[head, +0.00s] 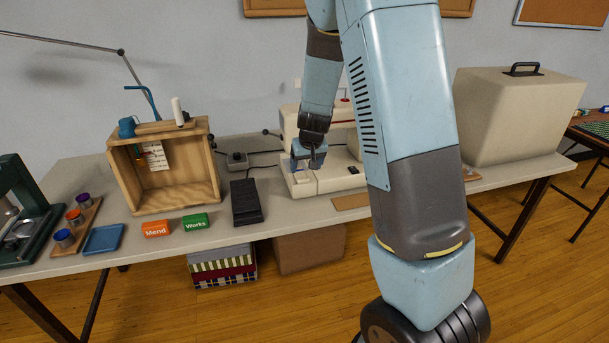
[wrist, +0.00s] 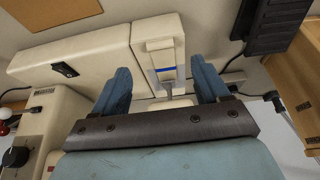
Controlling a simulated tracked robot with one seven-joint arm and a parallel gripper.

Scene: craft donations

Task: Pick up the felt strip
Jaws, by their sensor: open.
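My gripper (head: 308,160) hangs pointing down at the left end of the cream sewing machine (head: 335,180), over its bed. In the wrist view, the two blue fingers of my gripper (wrist: 160,66) are spread apart with a gap between them. In the head view my gripper hides this spot.
A black foot pedal (head: 246,202) lies left of the machine, beside the green Works box (head: 195,222) and orange Mend box (head: 156,229). A wooden crate (head: 117,178) stands further left. A large beige case (head: 510,115) stands at the right. The table's front strip is partly clear.

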